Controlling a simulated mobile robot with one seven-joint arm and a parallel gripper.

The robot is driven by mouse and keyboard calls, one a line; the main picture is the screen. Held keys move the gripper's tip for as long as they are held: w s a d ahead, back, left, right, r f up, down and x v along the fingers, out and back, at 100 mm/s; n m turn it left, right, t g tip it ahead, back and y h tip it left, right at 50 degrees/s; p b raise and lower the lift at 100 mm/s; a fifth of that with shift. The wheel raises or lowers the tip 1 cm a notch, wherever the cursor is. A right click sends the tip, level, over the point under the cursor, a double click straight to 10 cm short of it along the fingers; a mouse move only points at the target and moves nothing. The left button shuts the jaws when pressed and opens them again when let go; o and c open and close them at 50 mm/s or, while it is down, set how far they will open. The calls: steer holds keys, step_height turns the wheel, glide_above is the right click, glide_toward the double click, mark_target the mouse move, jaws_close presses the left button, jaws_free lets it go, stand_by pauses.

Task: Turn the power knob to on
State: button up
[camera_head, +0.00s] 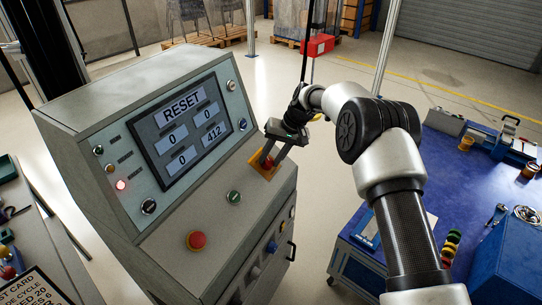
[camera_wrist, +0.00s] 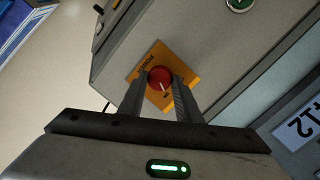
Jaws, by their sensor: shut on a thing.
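The red power knob (camera_wrist: 159,79) sits on a yellow-orange plate (camera_wrist: 188,66) with lettering, on the grey control console (camera_head: 75,125). In the wrist view my gripper (camera_wrist: 160,82) has one finger on each side of the knob and is shut on it. A pale pointer mark shows on the knob face, but I cannot read which setting it points to. In the head view my gripper (camera_head: 272,158) reaches down from the right to the plate (camera_head: 262,172) at the console's right edge, and the knob is partly hidden by the fingers.
The console screen (camera_head: 183,130) reads RESET with 0, 0, 0 and 412. A green button (camera_head: 234,197) and a red emergency-type button (camera_head: 196,240) are on the sloped panel near the knob. A blue workbench (camera_head: 470,185) with tools stands at right. Open floor lies behind.

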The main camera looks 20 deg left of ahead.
steer(key=shift+w+m, duration=0.1)
steer(key=shift+m, duration=0.5)
steer(key=shift+o, duration=0.2)
steer(key=shift+d, duration=0.1)
steer(key=shift+c, duration=0.2)
steer(key=o, duration=1.1)
steer(key=shift+c, duration=0.2)
steer(key=p+v, duration=0.1)
steer(key=v, duration=1.6)
steer(key=shift+d, duration=0.2)
steer(key=shift+w+r, duration=0.1)
